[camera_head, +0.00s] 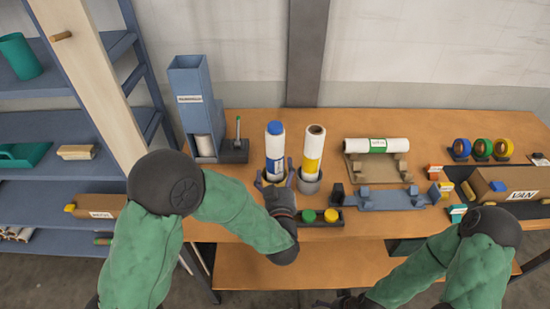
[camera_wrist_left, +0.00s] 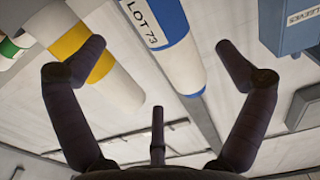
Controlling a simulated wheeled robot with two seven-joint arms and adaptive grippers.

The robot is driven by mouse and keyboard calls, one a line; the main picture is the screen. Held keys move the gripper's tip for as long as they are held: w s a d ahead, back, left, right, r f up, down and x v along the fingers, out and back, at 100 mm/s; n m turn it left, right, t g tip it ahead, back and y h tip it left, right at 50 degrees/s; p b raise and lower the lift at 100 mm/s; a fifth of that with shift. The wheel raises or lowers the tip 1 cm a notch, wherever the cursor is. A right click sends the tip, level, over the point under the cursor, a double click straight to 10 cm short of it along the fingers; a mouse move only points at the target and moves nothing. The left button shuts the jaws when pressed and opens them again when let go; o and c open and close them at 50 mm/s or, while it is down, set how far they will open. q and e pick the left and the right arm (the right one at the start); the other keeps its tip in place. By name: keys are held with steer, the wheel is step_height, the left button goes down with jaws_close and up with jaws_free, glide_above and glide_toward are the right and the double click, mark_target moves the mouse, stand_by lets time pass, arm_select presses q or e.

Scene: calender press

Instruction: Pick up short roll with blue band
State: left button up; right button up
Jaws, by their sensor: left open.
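The short white roll with a blue band (camera_head: 275,143) stands upright on the wooden table, with blue at its top end and a label lower down. In the left wrist view the roll (camera_wrist_left: 170,45) shows a "LOT 73" label. My left gripper (camera_head: 275,179) is open in front of the roll's lower part, with a finger to either side. In the left wrist view its fingertips (camera_wrist_left: 164,55) are spread wide and nothing is gripped. Whether they touch the roll cannot be told. The roll's base is partly hidden by the gripper. My right gripper (camera_head: 345,299) is low at the bottom edge, dark and partly cut off.
A yellow-banded roll (camera_head: 313,152) stands close right in a grey cup (camera_head: 309,183). A green-banded roll (camera_head: 377,145) lies on a cradle (camera_head: 362,169). A blue-grey dispenser box (camera_head: 187,88) stands left. A dark tray (camera_head: 335,219) with green and yellow caps lies in front.

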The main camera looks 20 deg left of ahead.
mark_target(279, 162)
arm_select(q)
steer(key=x, duration=0.3)
steer(key=shift+w+f, duration=0.15)
steer(key=shift+w, duration=0.1)
steer(key=x, duration=0.2)
steer(key=b+x, duration=0.1)
steer(key=x, duration=0.1)
steer(key=shift+w+f, duration=0.1)
steer(key=shift+f, duration=0.15)
steer(key=shift+w+a+r+b, duration=0.1)
steer(key=shift+w+b, duration=0.2)
steer(key=shift+w, duration=0.05)
steer(key=c, duration=1.3)
